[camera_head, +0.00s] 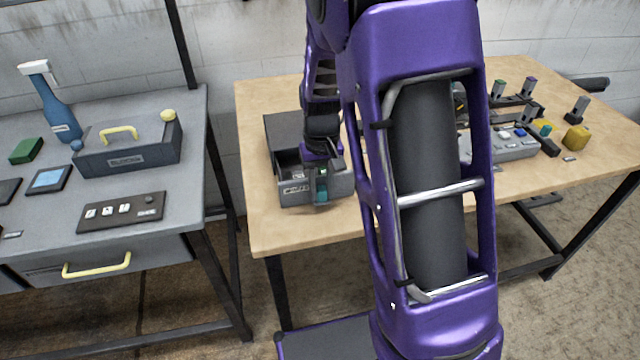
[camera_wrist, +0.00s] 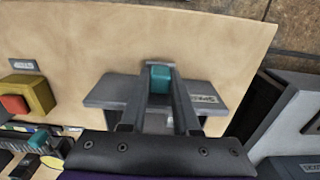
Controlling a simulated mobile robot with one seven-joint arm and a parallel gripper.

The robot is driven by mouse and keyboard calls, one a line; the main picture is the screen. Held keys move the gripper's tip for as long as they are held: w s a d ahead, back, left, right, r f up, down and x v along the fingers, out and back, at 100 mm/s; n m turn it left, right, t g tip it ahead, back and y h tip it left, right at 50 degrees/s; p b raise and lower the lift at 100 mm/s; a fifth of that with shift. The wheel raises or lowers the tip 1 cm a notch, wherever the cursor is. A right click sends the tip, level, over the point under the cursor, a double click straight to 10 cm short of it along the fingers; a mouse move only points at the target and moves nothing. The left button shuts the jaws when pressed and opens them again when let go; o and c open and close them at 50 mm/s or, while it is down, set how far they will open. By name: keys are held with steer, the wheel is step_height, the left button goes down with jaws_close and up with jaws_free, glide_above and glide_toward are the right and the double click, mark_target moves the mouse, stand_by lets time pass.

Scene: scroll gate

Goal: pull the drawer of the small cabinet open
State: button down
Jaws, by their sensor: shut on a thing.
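The small grey cabinet (camera_head: 284,130) stands at the left of the wooden table, partly hidden by my arm. Its drawer front (camera_head: 295,190) stands forward of the dark cabinet top, and a dark open space shows behind it, so the drawer looks partly out. The drawer front also shows in the wrist view (camera_wrist: 108,92). A teal handle (camera_wrist: 159,82) is at the middle of the drawer front. My gripper (camera_head: 321,182) is at the front, with its fingers shut on the teal handle. The wrist view shows the handle between the fingertips. Most of the drawer's inside is hidden.
The wooden table (camera_head: 275,232) has bare room before the drawer. A yellow block with a red button (camera_wrist: 28,95) is beside the cabinet. Other devices (camera_head: 515,145) stand at the table's right. A grey workbench (camera_head: 190,130) with a toolbox (camera_head: 130,157) stands to the left, across a gap.

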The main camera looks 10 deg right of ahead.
steer(key=c, duration=0.6)
jaws_free()
steer(key=shift+c, duration=0.2)
step_height(320, 180, up, 18)
steer(key=p, duration=0.2)
steer(key=shift+f, duration=0.25)
steer(key=shift+w, duration=0.1)
